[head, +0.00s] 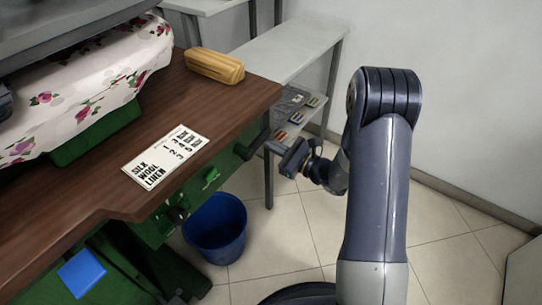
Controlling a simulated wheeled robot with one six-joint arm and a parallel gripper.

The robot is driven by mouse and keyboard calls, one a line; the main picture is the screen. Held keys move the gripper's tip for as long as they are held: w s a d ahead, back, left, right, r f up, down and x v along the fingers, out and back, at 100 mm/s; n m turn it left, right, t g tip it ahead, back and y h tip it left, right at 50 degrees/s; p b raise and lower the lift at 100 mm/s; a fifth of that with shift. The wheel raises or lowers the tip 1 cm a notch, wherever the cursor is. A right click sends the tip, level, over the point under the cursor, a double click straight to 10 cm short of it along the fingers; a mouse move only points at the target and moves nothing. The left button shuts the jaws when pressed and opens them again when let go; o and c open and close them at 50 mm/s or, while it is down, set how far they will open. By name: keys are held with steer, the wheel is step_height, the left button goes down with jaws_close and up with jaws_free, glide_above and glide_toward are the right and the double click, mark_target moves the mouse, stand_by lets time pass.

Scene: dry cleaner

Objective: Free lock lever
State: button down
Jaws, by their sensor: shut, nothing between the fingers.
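The front of the wooden press table (250,88) has a green panel (196,188) with several controls. A dark handle or lever (250,142) sticks out near the panel's right end. A small green knob (211,177) is in the middle, and a black round knob (178,214) is at the lower left. I cannot tell which of these is the lock lever. My gripper (290,160) is to the right of the dark handle, apart from it in the picture. It is shut and empty, and its fingertips are small and partly unclear.
A blue bucket (216,228) stands on the tiled floor below the panel. A card (166,156) and a yellow block (214,66) lie on the table. A grey shelf unit (290,45) stands behind.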

steer(key=shift+s+a+r+n+b, duration=0.1)
steer(key=shift+r+n+b, duration=0.6)
steer(key=shift+n, duration=0.35)
steer(key=shift+r+n+b, duration=0.55)
steer(key=shift+n+b, duration=0.2)
steer(key=shift+n, duration=0.35)
steer(key=shift+s+a+r+n+b, duration=0.1)
steer(key=shift+r+n+b, duration=0.6)
steer(key=shift+n, duration=0.35)
steer(key=shift+w+d+f+b, duration=0.2)
steer(key=shift+d+f+b, duration=0.05)
steer(key=shift+f+b, duration=0.25)
glide_toward(267, 135)
steer(key=d+f, duration=0.2)
steer(key=d, duration=0.1)
steer(key=shift+d, duration=0.2)
steer(key=shift+a, duration=0.1)
